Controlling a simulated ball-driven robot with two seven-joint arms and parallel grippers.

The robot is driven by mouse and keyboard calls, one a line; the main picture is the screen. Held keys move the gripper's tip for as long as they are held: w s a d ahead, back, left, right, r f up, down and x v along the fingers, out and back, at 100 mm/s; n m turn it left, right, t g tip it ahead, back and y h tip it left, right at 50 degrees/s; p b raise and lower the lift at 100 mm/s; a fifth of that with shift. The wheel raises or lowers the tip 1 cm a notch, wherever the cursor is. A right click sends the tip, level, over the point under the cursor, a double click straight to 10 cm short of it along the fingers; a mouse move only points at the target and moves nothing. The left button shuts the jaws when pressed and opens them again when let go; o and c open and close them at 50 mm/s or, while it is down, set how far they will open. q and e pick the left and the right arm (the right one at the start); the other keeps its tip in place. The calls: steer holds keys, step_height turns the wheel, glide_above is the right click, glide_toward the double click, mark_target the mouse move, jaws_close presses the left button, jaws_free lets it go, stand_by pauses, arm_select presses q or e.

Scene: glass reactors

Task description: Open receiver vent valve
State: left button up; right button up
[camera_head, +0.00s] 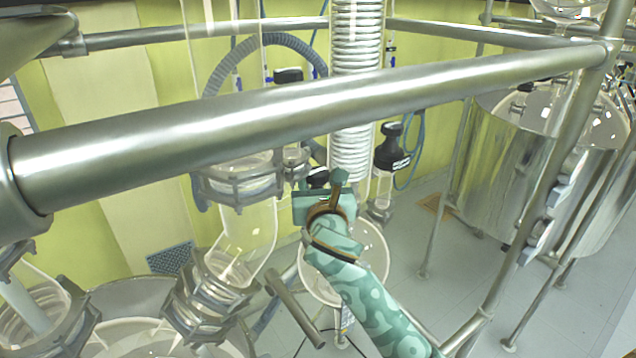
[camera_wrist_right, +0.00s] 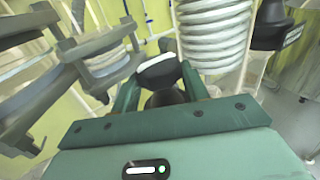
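My right gripper (camera_head: 328,186), teal, is reached in beside the glassware in the middle of the head view. A black valve knob (camera_head: 318,177) shows at its fingers, partly hidden by them. In the right wrist view the knob (camera_wrist_right: 158,72), with a pale glare on its top, sits between the two fingertips of the right gripper (camera_wrist_right: 160,82). The fingers are apart on either side of it. I cannot tell whether they press on it. Which knob is the receiver vent valve is not marked. My left gripper is not in view.
A thick steel rail (camera_head: 250,125) crosses above my right gripper. A white coil condenser (camera_head: 355,90) and another black knob (camera_head: 392,150) stand close to the right. A clamped glass joint (camera_head: 235,180) is close to the left. A steel vessel (camera_head: 500,160) stands farther right.

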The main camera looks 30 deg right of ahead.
steer(key=shift+y, duration=0.3)
steer(key=n+y, duration=0.3)
steer(key=y, duration=0.2)
steer(key=d+n+y, duration=0.1)
steer(key=n+y, duration=0.1)
steer(key=y, duration=0.1)
steer(key=shift+n+t, duration=0.3)
steer(key=shift+t, duration=0.1)
steer(key=n+g+y, duration=0.1)
steer(key=n+y, duration=0.1)
steer(key=y, duration=0.1)
steer(key=n+g+y, duration=0.2)
steer(key=n+y, duration=0.1)
steer(key=y, duration=0.1)
steer(key=shift+w+d+y, duration=0.1)
steer(key=shift+d+y, duration=0.05)
steer(key=shift+y, duration=0.15)
steer(key=shift+n, duration=0.3)
steer(key=shift+r, duration=0.1)
steer(key=o, duration=1)
